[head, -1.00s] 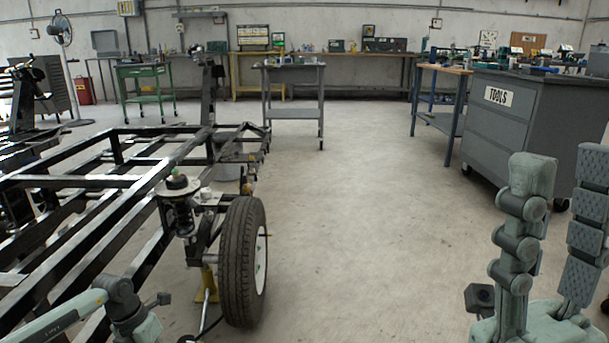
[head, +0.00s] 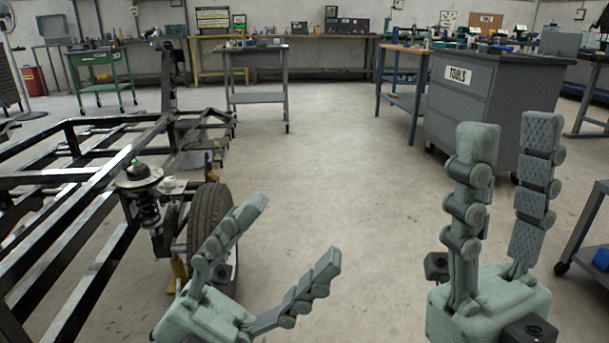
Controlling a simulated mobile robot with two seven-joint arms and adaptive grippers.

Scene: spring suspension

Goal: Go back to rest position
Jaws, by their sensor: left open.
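My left gripper (head: 303,228) is at the bottom centre of the head view. Its two fingers are spread wide, with nothing between them. Its left finger covers part of the wheel (head: 207,222) behind it. My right gripper (head: 508,130) stands at the lower right with its fingers pointing up. Its fingers are apart and the gap between them is empty. The spring suspension (head: 147,205) is upright at the frame's corner, left of my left gripper and apart from it.
The black metal frame (head: 60,180) fills the left side. A grey tool cabinet (head: 468,98) stands behind my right gripper. A grey cart (head: 257,97) and a green cart (head: 97,87) stand farther back. The floor in the middle is clear. A shelf cart (head: 590,235) is at the right edge.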

